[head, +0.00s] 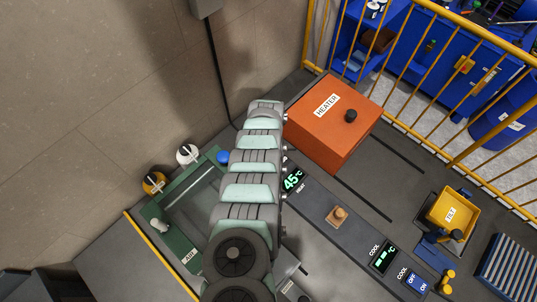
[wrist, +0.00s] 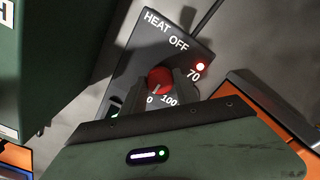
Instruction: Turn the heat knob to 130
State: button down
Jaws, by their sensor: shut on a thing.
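The heat knob (wrist: 160,79) is red and round, on a dark panel marked HEAT (wrist: 157,22) in the wrist view. Around it I read OFF, 70 and 100; another label is partly covered and shows only a 0. A small pale mark shows at the knob's lower edge, but I cannot tell its exact setting. My gripper (wrist: 166,93) is shut on the knob, with grey fingers at its sides. A red light (wrist: 200,66) glows beside 70. In the head view the green heat display (head: 292,180) reads 45°C, and my arm hides the knob.
An orange heater box (head: 318,108) stands right of my arm. A green frame (head: 180,205) with white, orange and blue knobs is at left. A tan button (head: 338,215), a cool display (head: 384,257) and a yellow bin (head: 455,214) lie to the right.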

jog(key=c, duration=1)
grip_release()
jog(key=shift+o, duration=0.2)
jog(key=shift+r, duration=0.1)
notch_tip(320, 180, up, 11)
jog(key=shift+p, duration=0.45)
